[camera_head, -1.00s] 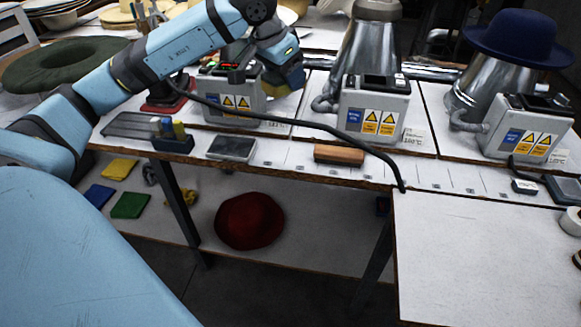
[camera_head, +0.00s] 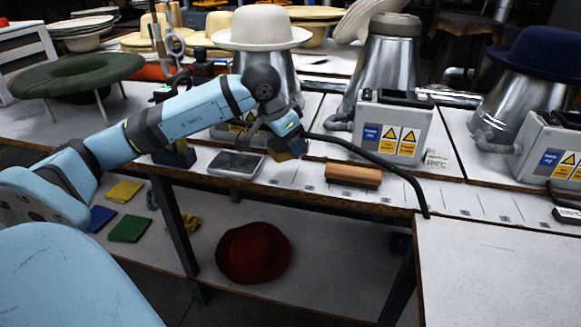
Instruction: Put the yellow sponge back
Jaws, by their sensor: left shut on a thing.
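My left gripper (camera_head: 287,141) reaches in from the left, pointing down over the front of the work table (camera_head: 310,172). It is shut on a small dull-yellow thing (camera_head: 298,148), which looks like the yellow sponge. The gripper hides most of it. It is held between the grey flat pad (camera_head: 236,164) and the wooden block (camera_head: 353,175), apparently above the table, though the height is hard to tell. A dark holder (camera_head: 176,156) stands left of the pad, partly hidden by my arm. My right gripper is not in view.
A cream hat (camera_head: 260,28) sits on the left metal cone. Control boxes (camera_head: 392,125) and a black hose (camera_head: 375,158) lie close by. The right table (camera_head: 500,270) is clear.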

